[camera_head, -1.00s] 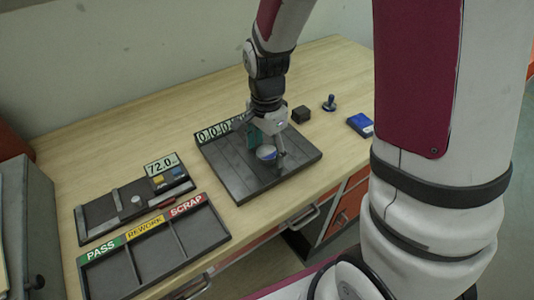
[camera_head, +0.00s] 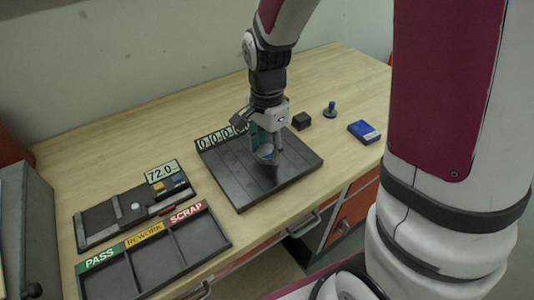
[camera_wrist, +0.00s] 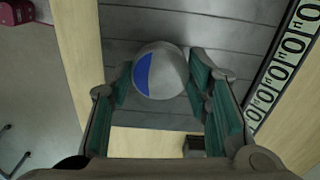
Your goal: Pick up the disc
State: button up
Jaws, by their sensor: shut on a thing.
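The disc (camera_wrist: 172,72) is a round grey piece with a blue segment on its face. In the wrist view it sits between the green-padded fingers of my gripper (camera_wrist: 160,80), which is shut on it. In the head view my gripper (camera_head: 266,152) is over the dark slatted plate (camera_head: 235,185), and the disc (camera_head: 265,153) shows small at the fingertips. I cannot tell whether the disc still touches the plate.
A tray labelled PASS, REWORK, SCRAP (camera_head: 160,262) lies front left. A gauge with a 72.0 display (camera_head: 162,171) stands behind it.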

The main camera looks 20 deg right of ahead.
jog(key=s+d+r, duration=0.2)
jog(key=s+d, duration=0.8)
jog(key=d, duration=0.2)
jog(key=s+a+p, duration=0.2)
jog(key=a+p, duration=0.3)
jog(key=a, duration=1.3)
jog(key=s+a+f+p, duration=0.2)
jog(key=s+a+p, duration=0.3)
jog(key=s+a, duration=1)
jog(key=b, duration=0.5)
send_over(156, 263)
jog(key=shift+f, duration=0.5)
jog(key=shift+f+p, duration=0.35)
jog(key=shift+f, duration=1.4)
jog(key=shift+f, duration=0.1)
